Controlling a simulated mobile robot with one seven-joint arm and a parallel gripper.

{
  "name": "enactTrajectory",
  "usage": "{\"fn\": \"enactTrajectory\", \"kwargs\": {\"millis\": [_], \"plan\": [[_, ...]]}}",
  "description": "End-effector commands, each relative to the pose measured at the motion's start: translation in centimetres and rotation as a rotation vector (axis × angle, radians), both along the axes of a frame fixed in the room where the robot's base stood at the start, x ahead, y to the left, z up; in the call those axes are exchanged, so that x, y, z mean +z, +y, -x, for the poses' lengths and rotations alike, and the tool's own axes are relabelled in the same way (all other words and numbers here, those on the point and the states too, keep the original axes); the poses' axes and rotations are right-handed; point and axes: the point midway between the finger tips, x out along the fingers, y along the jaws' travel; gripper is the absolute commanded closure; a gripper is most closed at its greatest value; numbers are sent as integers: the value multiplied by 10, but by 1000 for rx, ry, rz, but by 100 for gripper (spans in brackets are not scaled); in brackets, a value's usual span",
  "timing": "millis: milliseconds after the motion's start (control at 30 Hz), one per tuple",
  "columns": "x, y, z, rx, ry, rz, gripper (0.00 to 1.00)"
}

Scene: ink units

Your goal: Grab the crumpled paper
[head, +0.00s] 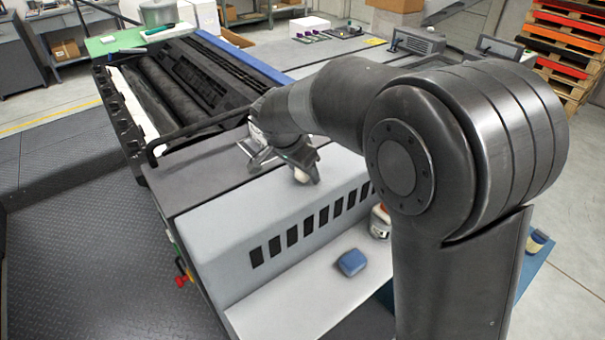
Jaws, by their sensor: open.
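A small whitish lump (300,175), which looks like the crumpled paper, shows at the right finger of my gripper (284,168). It is at the top edge of the grey machine housing (340,188), and the finger hides part of it. My gripper is open and points down over the machine top. I cannot tell whether the fingers touch the lump.
A blue block (352,262) and a white bottle (380,222) are on the pale ledge below the slotted housing. The open roller section (180,95) with a dark bar lies left of my gripper. Cartons and red pallets (570,40) stand behind.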

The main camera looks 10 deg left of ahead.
Motion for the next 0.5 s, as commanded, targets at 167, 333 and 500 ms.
{"fn": "enactTrajectory", "kwargs": {"millis": [167,333,500], "plan": [[0,0,0,0,0,0,42],[0,0,0,0,0,0,54],[0,0,0,0,0,0,68]]}}
